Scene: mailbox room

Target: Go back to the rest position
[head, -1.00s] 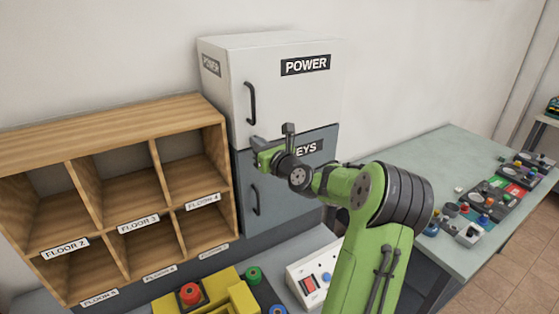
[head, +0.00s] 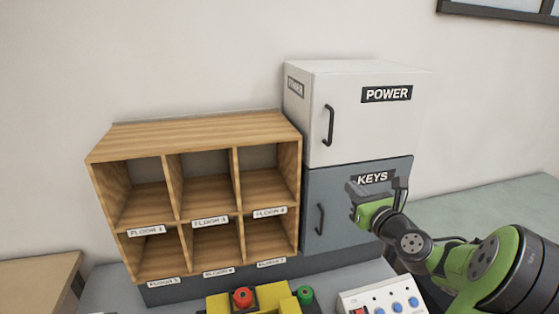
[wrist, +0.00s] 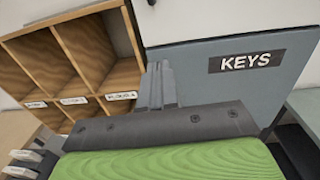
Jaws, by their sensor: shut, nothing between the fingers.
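My gripper (head: 354,191) is shut and empty, at the end of my green arm on the right of the head view. It is in front of the grey KEYS cabinet (head: 338,230), whose door is shut; I cannot tell the exact gap. In the wrist view the shut fingers (wrist: 157,85) point up between the wooden shelf and the cabinet door (wrist: 210,85). The white POWER cabinet (head: 365,130) sits on top of the KEYS cabinet, also shut.
A wooden pigeonhole shelf (head: 205,128) with floor labels stands left of the cabinets, its slots empty. Below are a yellow block with a red button (head: 242,297), a green button (head: 305,294) and a white switch panel (head: 375,296). A pale table (head: 480,200) extends behind my arm.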

